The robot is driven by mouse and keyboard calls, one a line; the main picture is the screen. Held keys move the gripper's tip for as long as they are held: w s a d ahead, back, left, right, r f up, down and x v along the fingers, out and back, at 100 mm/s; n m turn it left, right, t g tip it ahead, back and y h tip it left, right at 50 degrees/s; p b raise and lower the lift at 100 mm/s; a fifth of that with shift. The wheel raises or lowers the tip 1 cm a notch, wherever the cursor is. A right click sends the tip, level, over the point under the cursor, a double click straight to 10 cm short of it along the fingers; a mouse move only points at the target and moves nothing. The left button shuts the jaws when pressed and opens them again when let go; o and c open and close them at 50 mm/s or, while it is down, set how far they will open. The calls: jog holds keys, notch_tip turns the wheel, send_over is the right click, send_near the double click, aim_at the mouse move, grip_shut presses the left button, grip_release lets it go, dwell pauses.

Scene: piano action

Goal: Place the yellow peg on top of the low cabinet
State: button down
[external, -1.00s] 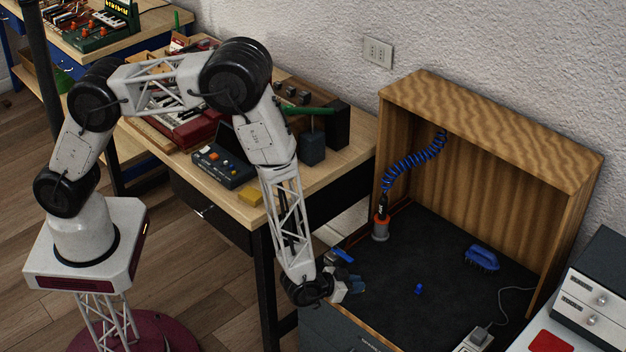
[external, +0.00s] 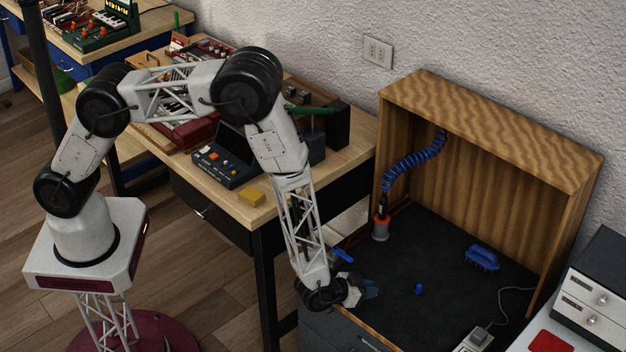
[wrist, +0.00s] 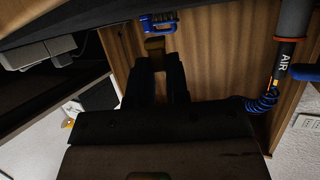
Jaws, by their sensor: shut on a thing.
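My gripper (external: 369,289) is low, just inside the near left edge of the wooden hooded booth, above its dark floor. In the wrist view its two dark fingers (wrist: 160,72) are shut on a short brownish-yellow piece (wrist: 155,46), which looks like the yellow peg in shade. The peg cannot be made out in the external view. A grey drawer front (external: 345,337) shows below the booth's near edge. A low grey cabinet with drawers (external: 594,296) stands at the right edge. I cannot tell which is the low cabinet.
The booth (external: 490,120) has wooden walls and a roof. On its dark floor are a blue brush (external: 482,257), a small blue piece (external: 419,288) and an air tool (external: 381,226) on a coiled blue hose. A yellow block (external: 251,198) lies on the workbench at left.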

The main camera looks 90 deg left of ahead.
jog(key=shift+f, duration=0.95)
jog(key=shift+f, duration=0.15)
jog(key=c, duration=1.1)
grip_release()
jog(key=v, duration=1.2)
jog(key=shift+r, duration=0.25)
